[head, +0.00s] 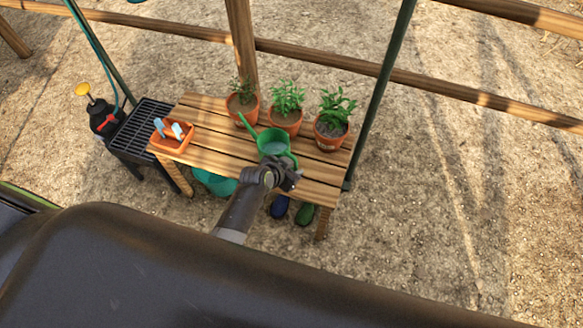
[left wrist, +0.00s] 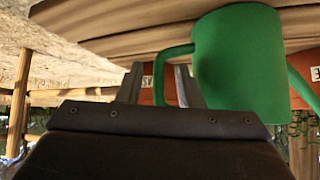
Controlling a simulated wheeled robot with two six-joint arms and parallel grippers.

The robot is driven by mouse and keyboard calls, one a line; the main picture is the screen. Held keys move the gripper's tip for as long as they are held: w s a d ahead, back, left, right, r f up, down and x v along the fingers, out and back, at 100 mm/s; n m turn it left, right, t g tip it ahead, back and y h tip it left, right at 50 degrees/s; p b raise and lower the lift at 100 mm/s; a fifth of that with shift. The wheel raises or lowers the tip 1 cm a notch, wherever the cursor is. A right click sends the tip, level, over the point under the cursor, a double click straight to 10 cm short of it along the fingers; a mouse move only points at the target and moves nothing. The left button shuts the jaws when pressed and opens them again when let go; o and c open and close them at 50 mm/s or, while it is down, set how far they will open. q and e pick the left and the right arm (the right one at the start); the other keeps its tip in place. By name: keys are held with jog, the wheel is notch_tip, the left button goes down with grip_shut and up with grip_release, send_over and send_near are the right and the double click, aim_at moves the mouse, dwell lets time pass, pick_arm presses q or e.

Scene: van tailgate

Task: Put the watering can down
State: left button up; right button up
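The green watering can (head: 272,141) is upright at the front right of the slatted wooden bench (head: 215,155), its spout pointing back left. Its base appears to rest on the planks, though contact is hard to see. My left gripper (head: 288,176) is at the can's handle, on the near side. In the left wrist view, which is upside down, the can (left wrist: 240,70) fills the right part. Its handle passes between the two fingers of my left gripper (left wrist: 160,82), with a visible gap on both sides. The fingers are open. My right gripper is not in view.
Several potted plants stand behind the can, including one close on its right (head: 331,128). An orange tray (head: 172,140) with blue-handled items is on the bench's left. A green post (head: 378,95) rises at the right end. Bare planks lie left of the can.

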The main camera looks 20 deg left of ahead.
pick_arm(q)
jog(key=shift+r, duration=0.15)
